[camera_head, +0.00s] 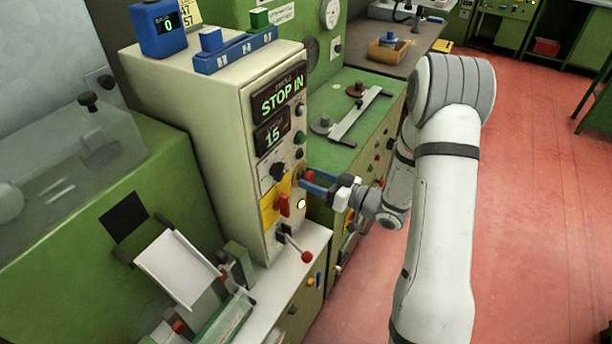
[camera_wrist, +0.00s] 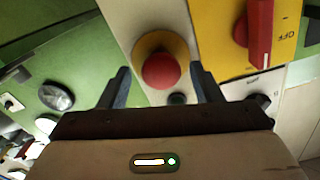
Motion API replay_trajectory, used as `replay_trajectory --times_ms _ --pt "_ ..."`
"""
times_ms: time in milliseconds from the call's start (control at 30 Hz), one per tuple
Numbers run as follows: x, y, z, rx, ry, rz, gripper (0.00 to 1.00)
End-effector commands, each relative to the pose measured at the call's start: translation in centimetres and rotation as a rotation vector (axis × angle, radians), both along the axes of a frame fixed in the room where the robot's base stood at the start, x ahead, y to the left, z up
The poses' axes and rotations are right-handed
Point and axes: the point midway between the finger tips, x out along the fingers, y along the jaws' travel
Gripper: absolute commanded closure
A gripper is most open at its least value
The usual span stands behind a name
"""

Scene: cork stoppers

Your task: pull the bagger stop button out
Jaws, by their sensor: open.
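The bagger stop button is a red round mushroom button (camera_wrist: 161,70) on a yellow ring, on the cream front of the control cabinet (camera_head: 217,145). The display on that cabinet reads "STOP IN". In the head view the red button (camera_head: 308,176) shows between the blue fingers of my gripper (camera_head: 318,183). In the wrist view my gripper (camera_wrist: 160,88) is open, with one finger on each side of the button. I cannot tell whether the fingers touch it.
A red rotary switch on a yellow plate (camera_wrist: 213,32) sits close beside the button. A lever with a red knob (camera_head: 306,257) sticks out below. A green bench (camera_head: 345,155) stands behind to the right. The red floor (camera_head: 530,180) at the right is clear.

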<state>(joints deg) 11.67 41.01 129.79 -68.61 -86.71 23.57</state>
Motion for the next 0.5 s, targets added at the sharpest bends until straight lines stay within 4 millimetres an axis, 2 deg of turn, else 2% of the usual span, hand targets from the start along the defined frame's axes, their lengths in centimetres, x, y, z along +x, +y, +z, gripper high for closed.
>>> replay_trajectory --times_ms 167,467,500 --pt "0.9 1.4 0.0 -0.002 0.001 0.001 0.41" --pt "1.1 1.6 0.0 -0.001 0.001 -0.003 0.41" --pt "1.1 1.6 0.0 -0.001 0.001 -0.003 0.44"
